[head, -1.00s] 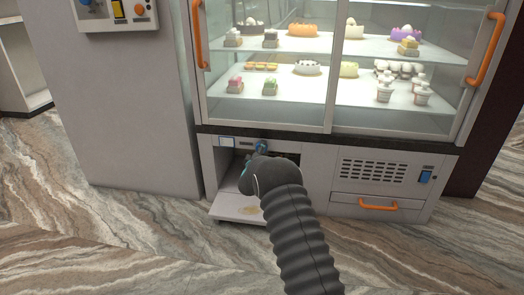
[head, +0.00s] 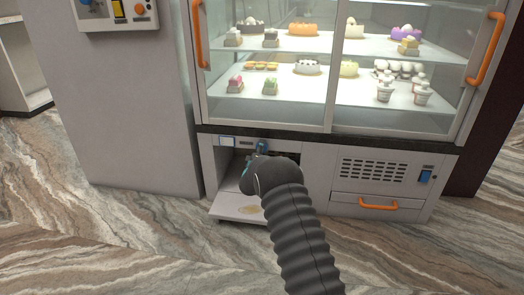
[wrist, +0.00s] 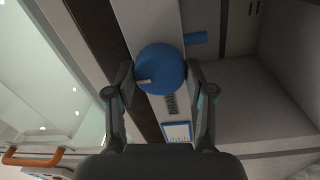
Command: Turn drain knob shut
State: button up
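The blue round drain knob (wrist: 160,68) sits on the white panel strip, with a pale pointer mark at its lower left. A label partly reading "DRAIN" is beside it. In the wrist view my gripper (wrist: 160,78) has one finger on each side of the knob. Both fingertips appear to touch its sides, so it looks shut on the knob. In the head view the knob (head: 262,146) shows as a small blue piece under the display case. My gripper (head: 256,160) is right at it, and its fingers are mostly hidden behind my wrist.
The glass sweets case (head: 330,95) stands above the open compartment (head: 229,168), whose white flap (head: 237,208) lies lowered. A vent grille (head: 373,174), a blue switch (head: 425,176) and an orange drawer handle (head: 379,205) are to the right. A blue stub (wrist: 195,38) shows behind the knob.

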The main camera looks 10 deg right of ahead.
jog(key=o, duration=0.3)
jog(key=shift+d, duration=0.35)
jog(key=shift+o, duration=0.2)
jog(key=v, duration=1.2)
jog(key=shift+a, duration=0.35)
